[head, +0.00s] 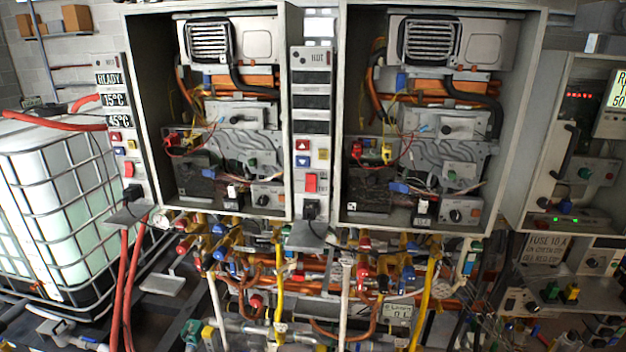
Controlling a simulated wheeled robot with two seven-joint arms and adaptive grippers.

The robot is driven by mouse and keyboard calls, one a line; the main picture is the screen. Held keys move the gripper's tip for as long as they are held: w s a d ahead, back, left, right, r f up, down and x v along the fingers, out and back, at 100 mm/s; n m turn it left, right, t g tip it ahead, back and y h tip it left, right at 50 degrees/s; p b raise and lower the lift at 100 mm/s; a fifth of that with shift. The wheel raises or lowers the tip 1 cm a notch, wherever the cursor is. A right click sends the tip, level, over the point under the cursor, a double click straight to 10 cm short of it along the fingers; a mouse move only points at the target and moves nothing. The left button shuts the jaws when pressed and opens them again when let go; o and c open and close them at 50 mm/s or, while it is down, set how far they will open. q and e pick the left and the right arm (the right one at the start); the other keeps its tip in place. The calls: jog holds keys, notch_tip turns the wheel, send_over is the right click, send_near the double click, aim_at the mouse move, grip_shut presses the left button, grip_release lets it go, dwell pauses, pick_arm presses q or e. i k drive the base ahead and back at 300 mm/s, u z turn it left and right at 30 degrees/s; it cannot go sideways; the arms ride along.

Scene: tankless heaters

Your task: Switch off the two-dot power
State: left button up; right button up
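Two open heater cabinets stand side by side, the left cabinet (213,125) and the right cabinet (430,125). A narrow control panel (122,149) beside the left cabinet has displays reading READY, 15°C and 45°C, and a red switch (129,169). A second control panel (297,150) between the cabinets has dark displays and a red switch (311,183). Black plugs sit below the switches, one on the left panel (134,194) and one on the middle panel (311,210). Dot markings are too small to tell. Neither gripper is in view.
Pipes and coloured valves (280,260) crowd the space below the cabinets. A caged white tank (55,190) with red hoses stands at left. Another unit (575,150) with a red-digit display and green lights is at right. A ledge (308,238) juts out below the middle panel.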

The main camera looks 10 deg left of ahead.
aim_at(310, 179)
jog(key=z, duration=2.05)
jog(key=k, duration=1.55)
jog(key=u, duration=1.95)
jog(key=i, duration=0.5)
jog(key=z, duration=0.05)
